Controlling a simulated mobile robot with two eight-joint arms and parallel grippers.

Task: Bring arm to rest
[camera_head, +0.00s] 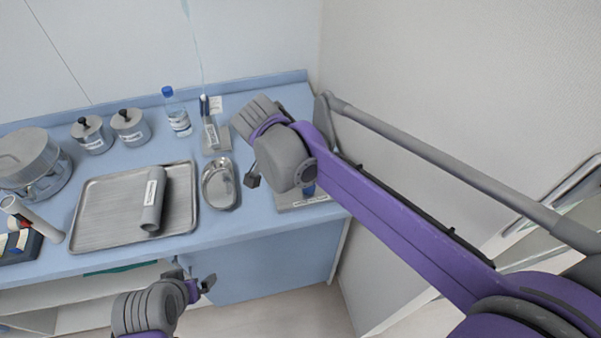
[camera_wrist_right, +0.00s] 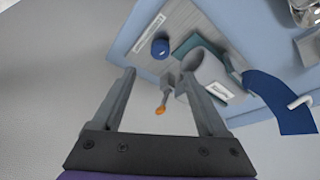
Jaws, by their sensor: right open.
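My right arm reaches in from the right in the head view, its wrist above the right part of the blue counter (camera_head: 235,235). A dark fingertip of my right gripper (camera_head: 252,181) shows below the wrist. In the right wrist view my right gripper (camera_wrist_right: 161,88) is open, with nothing between its fingers. Beyond them are a blue round cap (camera_wrist_right: 160,47), a grey cylinder (camera_wrist_right: 205,68) and an orange-tipped item (camera_wrist_right: 161,108). My left gripper (camera_head: 195,285) is low in front of the counter, apart from the objects; its jaw opening is unclear.
On the counter stand a metal tray (camera_head: 95,235) with a grey roll (camera_head: 153,200), a kidney dish (camera_head: 219,184), a bottle (camera_head: 177,112), two lidded jars (camera_head: 130,127) and a large steel drum (camera_head: 35,160). A wall (camera_head: 450,70) closes the right side.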

